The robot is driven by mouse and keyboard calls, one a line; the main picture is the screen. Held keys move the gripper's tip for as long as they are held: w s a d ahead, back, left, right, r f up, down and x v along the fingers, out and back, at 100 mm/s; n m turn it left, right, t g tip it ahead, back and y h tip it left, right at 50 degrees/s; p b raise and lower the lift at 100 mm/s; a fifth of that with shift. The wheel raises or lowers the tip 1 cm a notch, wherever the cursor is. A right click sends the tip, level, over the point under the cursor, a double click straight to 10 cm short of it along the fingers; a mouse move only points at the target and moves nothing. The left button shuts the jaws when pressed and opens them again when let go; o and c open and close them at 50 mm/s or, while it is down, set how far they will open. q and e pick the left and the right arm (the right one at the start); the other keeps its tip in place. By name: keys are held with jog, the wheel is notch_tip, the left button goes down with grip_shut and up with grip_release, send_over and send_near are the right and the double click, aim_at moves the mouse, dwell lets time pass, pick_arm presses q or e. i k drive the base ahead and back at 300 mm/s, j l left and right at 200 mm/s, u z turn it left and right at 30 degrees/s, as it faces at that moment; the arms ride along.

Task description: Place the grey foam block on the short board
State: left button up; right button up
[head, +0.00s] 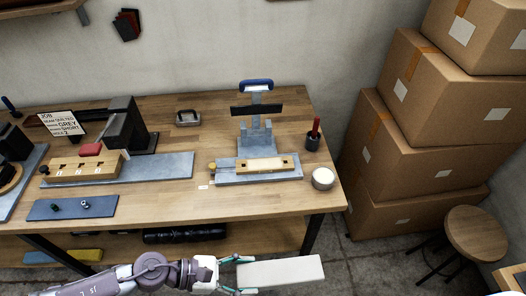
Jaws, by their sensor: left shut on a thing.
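My left gripper (238,273) reaches in from the lower left and is shut on a pale grey foam block (285,271). The block is held level in front of the workbench, away from its front edge. A short wooden board (262,165) lies on a grey base plate (290,177) under a press-like stand at the bench's right half. The board's top looks bare and pale in the middle. My right gripper cannot be made out.
A longer grey plate (177,166) with a numbered wooden block (83,168) lies left on the workbench (180,205). A white round pot (323,179) and a dark cup (312,142) stand right. Cardboard boxes (430,130) and a stool (478,233) fill the right side.

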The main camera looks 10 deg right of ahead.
aim_at(265, 163)
jog(key=i, duration=1.1)
